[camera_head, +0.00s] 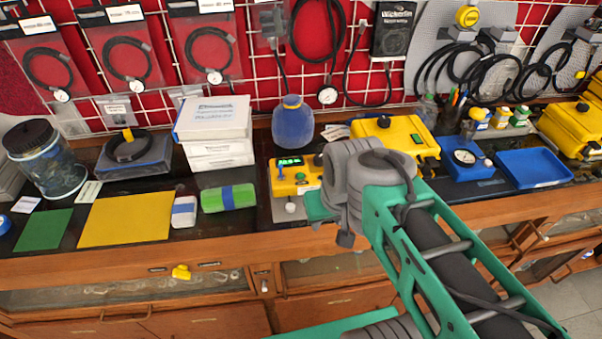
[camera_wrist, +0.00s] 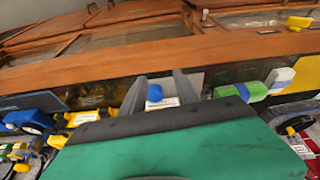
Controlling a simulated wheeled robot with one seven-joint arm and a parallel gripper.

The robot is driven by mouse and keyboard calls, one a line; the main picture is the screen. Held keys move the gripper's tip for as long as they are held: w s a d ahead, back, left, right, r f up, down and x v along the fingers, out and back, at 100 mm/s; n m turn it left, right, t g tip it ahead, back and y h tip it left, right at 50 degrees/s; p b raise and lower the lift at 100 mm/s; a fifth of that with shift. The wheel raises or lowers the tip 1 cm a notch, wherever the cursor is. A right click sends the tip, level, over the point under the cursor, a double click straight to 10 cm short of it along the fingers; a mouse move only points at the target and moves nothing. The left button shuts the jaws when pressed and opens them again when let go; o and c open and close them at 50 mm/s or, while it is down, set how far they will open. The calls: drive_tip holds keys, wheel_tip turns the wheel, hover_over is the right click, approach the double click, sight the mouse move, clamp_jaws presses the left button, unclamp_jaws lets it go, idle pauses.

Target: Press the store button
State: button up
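A yellow tester box (camera_head: 297,176) sits on the dark bench top, with a lit green display (camera_head: 290,161) and a small green button (camera_head: 300,176). I cannot read which control is the store button. My arm and wrist cover the box's right side in the head view. In the wrist view, my gripper (camera_wrist: 158,86) has its two grey fingers spread apart with nothing held. A blue knob (camera_wrist: 154,93) shows between the fingers, above a white label; whether it touches them I cannot tell. The fingertips are hidden in the head view.
A green-and-blue block (camera_head: 229,197) and a white-and-blue block (camera_head: 184,211) lie left of the tester. White boxes (camera_head: 214,133) and a blue bottle (camera_head: 293,124) stand behind. A yellow case (camera_head: 395,137) and blue tray (camera_head: 533,168) are to the right. The wooden bench edge runs in front.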

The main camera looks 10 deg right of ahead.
clamp_jaws()
idle(1.4)
